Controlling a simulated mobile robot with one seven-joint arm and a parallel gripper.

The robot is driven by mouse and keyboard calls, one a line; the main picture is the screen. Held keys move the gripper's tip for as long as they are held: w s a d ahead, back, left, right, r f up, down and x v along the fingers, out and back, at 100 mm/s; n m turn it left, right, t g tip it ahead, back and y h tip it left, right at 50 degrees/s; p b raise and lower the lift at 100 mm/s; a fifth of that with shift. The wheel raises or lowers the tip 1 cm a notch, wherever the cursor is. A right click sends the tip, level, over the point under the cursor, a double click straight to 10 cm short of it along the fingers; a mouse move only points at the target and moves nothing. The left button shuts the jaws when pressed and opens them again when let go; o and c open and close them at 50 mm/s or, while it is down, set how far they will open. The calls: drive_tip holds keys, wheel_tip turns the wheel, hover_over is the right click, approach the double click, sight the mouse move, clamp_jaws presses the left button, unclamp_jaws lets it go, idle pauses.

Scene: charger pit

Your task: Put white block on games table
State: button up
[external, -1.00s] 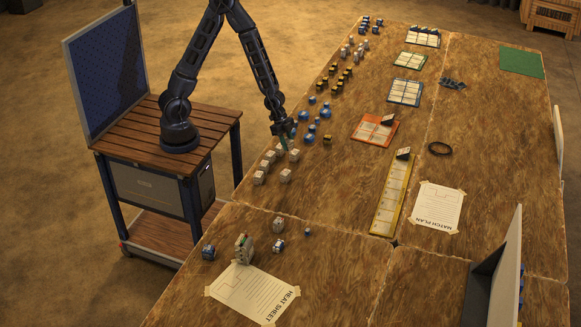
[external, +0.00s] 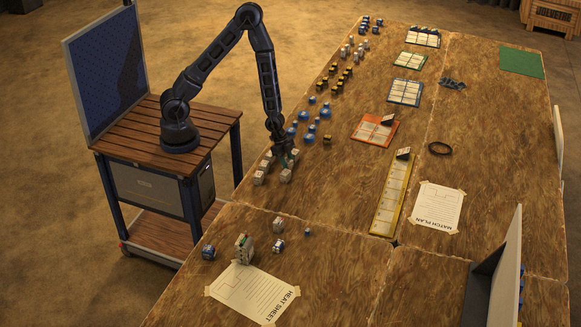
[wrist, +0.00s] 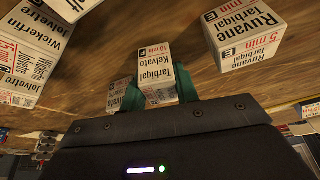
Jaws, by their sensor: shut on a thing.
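My gripper (external: 283,158) is low over the wooden table (external: 330,215), among a cluster of white blocks. In the wrist view the green fingertips (wrist: 162,92) are shut on a white block (wrist: 154,62) with black lettering and "10 min" on its side. Whether it touches the table cannot be told. Other white blocks stand close by, one at the front (external: 285,175) and one at its left (external: 259,178). In the wrist view a large lettered block (wrist: 245,40) is at right and another (wrist: 32,60) at left. No label marks any surface as the games table.
Blue pieces (external: 312,127) stand just behind the cluster. An orange card (external: 375,131) and a yellow strip (external: 390,195) lie to the right. A blue-sided block (external: 208,252) and several others stand nearer the front. The table between is mostly bare.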

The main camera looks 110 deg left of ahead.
drive_tip(key=shift+f, duration=0.2)
drive_tip(key=shift+f, duration=0.15)
drive_tip(key=o, duration=1)
drive_tip(key=shift+c, duration=0.2)
